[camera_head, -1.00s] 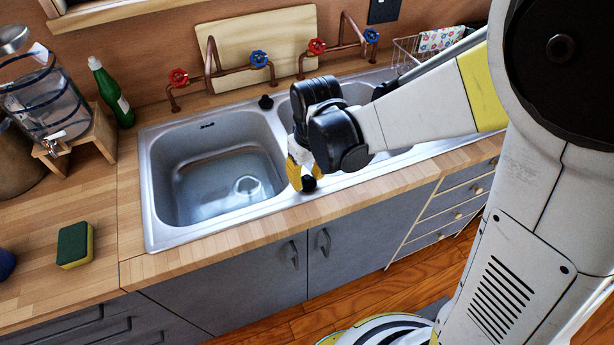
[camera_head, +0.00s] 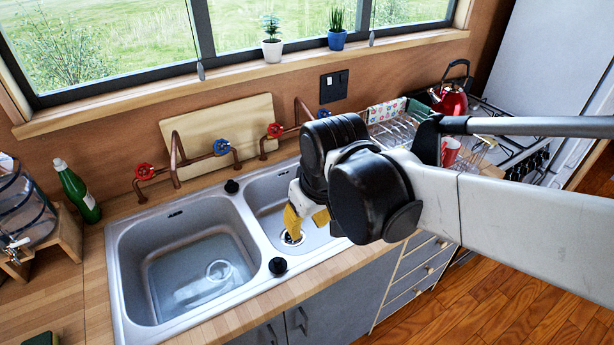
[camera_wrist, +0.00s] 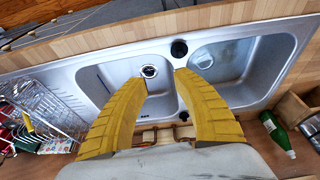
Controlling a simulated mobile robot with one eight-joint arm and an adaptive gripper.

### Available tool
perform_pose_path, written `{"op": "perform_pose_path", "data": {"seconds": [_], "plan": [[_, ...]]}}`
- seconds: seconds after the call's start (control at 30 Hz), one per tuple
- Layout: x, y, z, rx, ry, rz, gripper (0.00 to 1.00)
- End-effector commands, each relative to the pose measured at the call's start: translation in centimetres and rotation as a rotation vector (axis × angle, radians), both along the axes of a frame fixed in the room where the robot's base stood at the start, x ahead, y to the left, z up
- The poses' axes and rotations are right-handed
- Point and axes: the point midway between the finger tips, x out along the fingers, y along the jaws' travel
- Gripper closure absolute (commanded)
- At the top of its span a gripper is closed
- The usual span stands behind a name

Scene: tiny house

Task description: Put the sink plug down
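One black sink plug (camera_head: 278,266) sits on the front metal rim between the two basins. It also shows in the wrist view (camera_wrist: 178,48). A second black plug (camera_head: 232,186) sits on the back rim, and the wrist view shows it too (camera_wrist: 183,115). My gripper (camera_head: 306,221) is over the smaller right basin (camera_head: 265,200), apart from both plugs. In the wrist view its yellow fingers (camera_wrist: 160,76) are spread with nothing between them.
The left basin (camera_head: 140,270) holds water. Copper pipes with red and blue taps (camera_head: 221,147) stand behind the sink. A dish rack (camera_head: 395,130) is to the right, and a green bottle (camera_head: 77,192) is at the left. Wooden counter (camera_head: 95,260) borders the sink.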

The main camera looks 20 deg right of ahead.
Motion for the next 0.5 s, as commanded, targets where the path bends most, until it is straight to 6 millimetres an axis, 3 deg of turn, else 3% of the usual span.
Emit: {"op": "perform_pose_path", "data": {"seconds": [0.03, 0.2, 0.5], "plan": [[-1.4, -1.5, 0.7, 0.01, -0.045, -0.047, 0.66], [-4.3, -5.0, 2.0, 0.043, -0.193, -0.18, 0.66], [-6.4, -7.2, 2.3, 0.067, -0.31, -0.278, 0.66]]}}
